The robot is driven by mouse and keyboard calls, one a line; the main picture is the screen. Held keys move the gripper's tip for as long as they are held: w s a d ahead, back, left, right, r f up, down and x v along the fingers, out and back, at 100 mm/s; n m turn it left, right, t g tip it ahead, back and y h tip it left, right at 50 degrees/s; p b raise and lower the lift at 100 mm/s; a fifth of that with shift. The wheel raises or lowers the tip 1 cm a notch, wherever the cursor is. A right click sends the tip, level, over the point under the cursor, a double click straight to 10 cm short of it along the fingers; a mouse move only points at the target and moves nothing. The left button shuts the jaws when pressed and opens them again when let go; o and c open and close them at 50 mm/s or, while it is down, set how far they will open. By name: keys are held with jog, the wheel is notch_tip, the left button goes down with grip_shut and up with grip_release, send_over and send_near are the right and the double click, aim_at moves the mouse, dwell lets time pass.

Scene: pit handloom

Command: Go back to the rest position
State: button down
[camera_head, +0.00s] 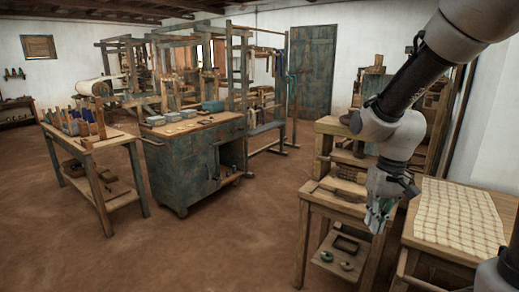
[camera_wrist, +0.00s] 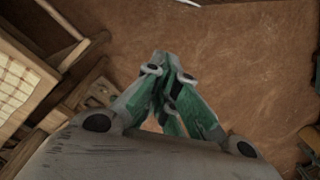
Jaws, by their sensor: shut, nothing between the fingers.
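My gripper (camera_head: 379,218) hangs at the right of the head view, pointing down in front of a small wooden table (camera_head: 338,203). Its green fingers are shut and empty. In the wrist view the closed fingertips (camera_wrist: 168,62) are seen against the brown floor (camera_wrist: 225,50). My arm reaches down from the upper right corner. The gripper hides part of the small table and of the gap beside the table with the checked cloth.
A checked cream cloth (camera_head: 455,217) lies on a table at the right. A blue-green cabinet (camera_head: 190,168) and a workbench with spools (camera_head: 93,140) stand at left-centre. Wooden looms (camera_head: 236,75) fill the back. A blue-green door (camera_head: 313,72) is behind. Open floor (camera_head: 235,235) lies in the foreground.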

jog(key=s+d+r+t+h, duration=0.1)
jog(key=s+d+r+t, duration=0.4)
jog(key=s+r, duration=0.7)
jog(key=d+r, duration=0.1)
jog(key=d, duration=0.1)
jog(key=shift+s+d+r, duration=0.3)
jog(key=shift+s+r, duration=0.1)
